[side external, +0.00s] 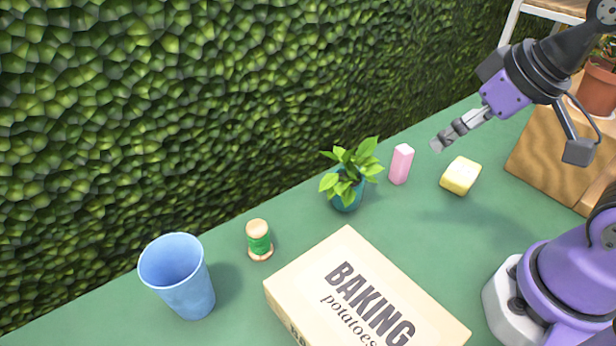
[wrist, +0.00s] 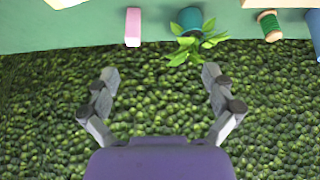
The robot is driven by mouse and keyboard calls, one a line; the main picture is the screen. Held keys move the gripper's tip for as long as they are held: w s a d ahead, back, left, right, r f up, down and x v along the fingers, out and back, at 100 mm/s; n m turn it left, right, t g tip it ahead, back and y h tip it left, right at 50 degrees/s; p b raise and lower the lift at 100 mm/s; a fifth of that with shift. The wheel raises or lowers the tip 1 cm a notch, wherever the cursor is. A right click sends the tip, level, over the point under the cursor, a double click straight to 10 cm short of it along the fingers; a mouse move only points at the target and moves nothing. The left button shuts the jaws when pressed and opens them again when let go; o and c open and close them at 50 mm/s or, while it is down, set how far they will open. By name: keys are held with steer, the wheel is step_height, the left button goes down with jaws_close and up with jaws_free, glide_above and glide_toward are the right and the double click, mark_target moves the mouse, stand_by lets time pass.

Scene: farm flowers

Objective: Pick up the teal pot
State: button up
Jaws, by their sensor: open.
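The teal pot (side external: 345,197) stands upright on the green table and holds a leafy green plant (side external: 352,166) that hides much of its rim. In the wrist view the pot (wrist: 190,18) is near the top, just right of centre, with its leaves (wrist: 194,42) hanging over the hedge side. My gripper (side external: 436,145) is in the air above the table, to the right of the pot and apart from it. In the wrist view my gripper (wrist: 160,75) has its two fingers spread wide with nothing between them.
A green thread spool (side external: 259,240), a blue cup (side external: 178,275) and a baking potatoes box (side external: 355,285) are nearer the front. A leafy hedge (side external: 200,110) borders the table behind.

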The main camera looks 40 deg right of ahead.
steer(key=shift+w, duration=0.1)
steer(key=n+g+y, duration=0.2)
steer(key=n, duration=0.4)
glide_toward(350, 178)
steer(key=shift+n+y, duration=0.4)
steer(key=shift+n, duration=0.3)
steer(key=x, duration=0.7)
steer(key=shift+d, duration=0.4)
steer(key=x, duration=0.6)
steer(key=c, duration=1.4)
